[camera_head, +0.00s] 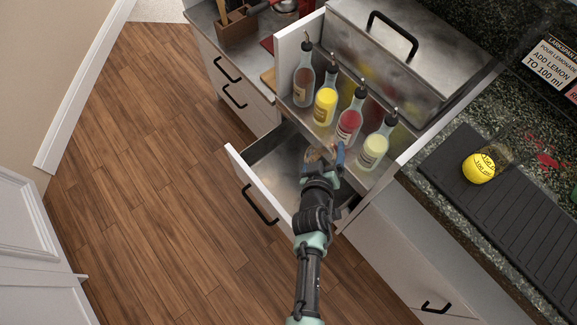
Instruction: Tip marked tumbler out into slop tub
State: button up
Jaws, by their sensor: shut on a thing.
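A clear tumbler (480,168) with yellow liquid in its lower part and a 100 ml mark stands upright on a dark ribbed mat (515,232) on the right counter. My gripper (327,154) is well to its left, low in front of the bottle rail and over the right part of an open drawer. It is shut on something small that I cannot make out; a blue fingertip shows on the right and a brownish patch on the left. The open drawer (233,163) has a grey metal-looking inside. I cannot tell whether it is the slop tub.
Several pour-spout bottles, including a yellow one (326,98) and a red one (349,120), stand in the rail behind my gripper. A lidded metal bin (365,60) is behind them. A recipe sign (552,62) stands at right. The wooden floor (150,190) at left is clear.

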jog(key=shift+d+r+m+p, duration=0.4)
jog(key=shift+r+p, duration=0.35)
jog(key=shift+p, duration=1.3)
jog(key=shift+d+y+p, duration=0.3)
jog(key=shift+p, duration=0.8)
jog(key=shift+s+p, duration=0.1)
jog(key=shift+p, duration=0.3)
jog(key=shift+r+m+t+p, duration=0.15)
jog(key=shift+m+t+p, duration=0.15)
jog(key=shift+p, duration=0.45)
jog(key=shift+s+d+r+m+y+p, duration=0.25)
jog(key=shift+d+m+y+p, duration=0.35)
jog(key=shift+p, duration=0.15)
jog(key=shift+s+d+f+m+t+y+b, duration=0.1)
jog(key=shift+d+f+m+t+y+b, duration=0.3)
jog(key=shift+m+b, duration=0.2)
notch_tip(320, 180, up, 6)
jog(key=p, duration=0.6)
jog(key=shift+r, duration=0.15)
